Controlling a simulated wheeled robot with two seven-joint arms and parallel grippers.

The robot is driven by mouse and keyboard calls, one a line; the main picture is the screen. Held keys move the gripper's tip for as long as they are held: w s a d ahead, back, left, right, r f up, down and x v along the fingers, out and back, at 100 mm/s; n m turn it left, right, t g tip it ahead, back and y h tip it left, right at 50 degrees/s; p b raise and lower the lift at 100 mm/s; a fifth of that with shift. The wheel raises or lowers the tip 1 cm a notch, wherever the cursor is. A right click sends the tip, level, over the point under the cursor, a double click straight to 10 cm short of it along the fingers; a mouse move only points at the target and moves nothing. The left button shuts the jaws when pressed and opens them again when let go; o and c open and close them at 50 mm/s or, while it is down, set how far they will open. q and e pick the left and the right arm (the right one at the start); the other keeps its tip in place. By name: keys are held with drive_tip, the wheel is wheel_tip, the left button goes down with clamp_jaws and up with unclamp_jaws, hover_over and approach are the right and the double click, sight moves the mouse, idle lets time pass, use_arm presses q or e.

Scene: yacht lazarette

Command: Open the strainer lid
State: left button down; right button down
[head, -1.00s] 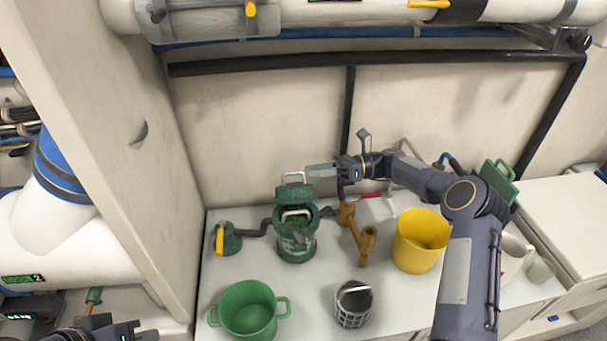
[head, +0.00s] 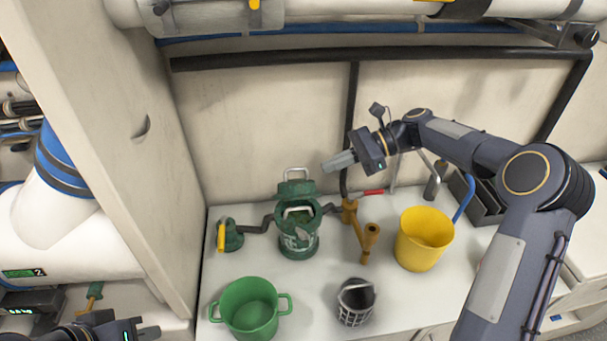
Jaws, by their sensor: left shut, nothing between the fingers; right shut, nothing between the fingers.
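The green strainer (head: 298,242) stands on the white counter. Its lid (head: 296,188) is tilted up and back at the rear of the body, with its pale handle on top. The strainer's mouth is open, and a pale handle shows inside it. My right gripper (head: 338,162) is shut and empty, above and to the right of the lid, apart from it. My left gripper (head: 147,332) is shut and empty at the bottom left edge, far from the strainer, and its arm is mostly out of view.
A green two-handled pot (head: 249,310) and a grey basket (head: 354,312) stand in front. A yellow bucket (head: 421,245) and a brass pipe fitting (head: 361,244) stand to the right. A green valve with a yellow handle (head: 227,235) is left of the strainer. A red-handled tool lies behind.

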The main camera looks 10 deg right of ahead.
drive_tip(key=s+d+n+t+h, duration=0.2)
drive_tip(key=s+n+t+h, duration=0.3)
drive_tip(key=s, duration=0.8)
drive_tip(key=s+d+n+t+h, duration=0.1)
drive_tip(key=s+d+n+h, duration=0.15)
drive_tip(key=s+n, duration=0.65)
drive_tip(key=m+t+h+b, duration=0.15)
drive_tip(key=m+t, duration=0.45)
drive_tip(key=m, duration=1.6)
approach(299, 181)
drive_tip(key=s+a+r, duration=0.2)
drive_tip(key=s+r, duration=0.1)
drive_tip(key=s, duration=0.3)
drive_tip(key=w+f+m+h, duration=0.1)
drive_tip(key=w+f+m, duration=0.1)
drive_tip(key=w+m, duration=0.1)
drive_tip(key=w+a+f+m+t+h, duration=0.1)
drive_tip(key=w+m+h, duration=0.1)
drive_tip(key=w+m, duration=0.2)
drive_tip(key=w+f+m+t+h, duration=0.1)
drive_tip(key=w+f+m, duration=0.1)
drive_tip(key=w, duration=0.4)
drive_tip(key=shift+w+a+f+m+h+p, duration=0.2)
drive_tip(key=shift+w+f+m+h+p, duration=0.15)
drive_tip(key=shift+m, duration=0.45)
drive_tip(key=shift+r, duration=0.15)
